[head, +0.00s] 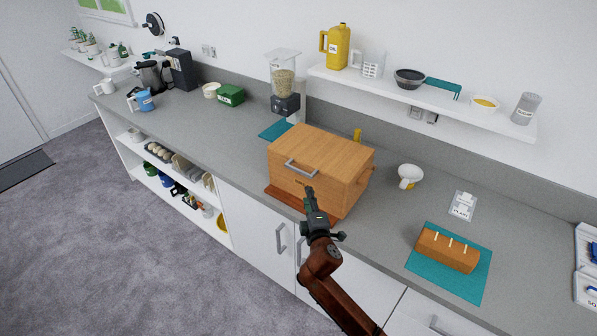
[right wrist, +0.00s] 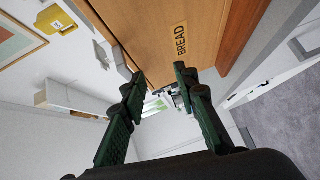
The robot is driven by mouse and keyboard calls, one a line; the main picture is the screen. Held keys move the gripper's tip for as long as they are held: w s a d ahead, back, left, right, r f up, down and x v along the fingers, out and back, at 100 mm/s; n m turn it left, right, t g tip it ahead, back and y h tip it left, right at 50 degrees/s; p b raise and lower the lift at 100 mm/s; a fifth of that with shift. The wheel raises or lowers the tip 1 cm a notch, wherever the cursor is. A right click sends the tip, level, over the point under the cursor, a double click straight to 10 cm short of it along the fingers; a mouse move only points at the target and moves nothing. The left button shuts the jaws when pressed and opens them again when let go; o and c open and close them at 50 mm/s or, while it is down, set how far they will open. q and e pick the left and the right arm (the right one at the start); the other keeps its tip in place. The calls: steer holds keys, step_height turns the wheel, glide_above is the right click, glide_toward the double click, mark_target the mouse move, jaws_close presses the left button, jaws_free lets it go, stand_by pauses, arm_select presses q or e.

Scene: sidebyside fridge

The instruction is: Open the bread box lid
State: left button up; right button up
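The wooden bread box (head: 345,155) stands on the counter, and its lid looks shut. A grey bar handle (head: 301,168) is on its front face. In the right wrist view its wooden front (right wrist: 148,32) fills the top, with a BREAD label (right wrist: 180,39). My right gripper (head: 308,192) is in front of the box, just below the handle. In the right wrist view my right gripper (right wrist: 157,84) has its green-padded fingers spread apart with nothing between them. Whether a fingertip touches the box is unclear. My left gripper is not in view.
A brown board (head: 284,198) lies under the box. A bread loaf (head: 447,250) sits on a teal mat (head: 470,291) to the right.

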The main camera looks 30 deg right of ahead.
mark_target(299, 172)
steer(key=shift+n+t, duration=0.7)
steer(key=shift+n, duration=0.2)
steer(key=w+r, duration=0.1)
steer(key=w, duration=0.2)
steer(key=w+d+r, duration=0.1)
steer(key=w+r, duration=0.1)
steer(key=w, duration=0.1)
steer(key=w+d+r, duration=0.1)
steer(key=w, duration=0.2)
steer(key=shift+w+r, duration=0.15)
steer(key=shift+w, duration=0.2)
jaws_close()
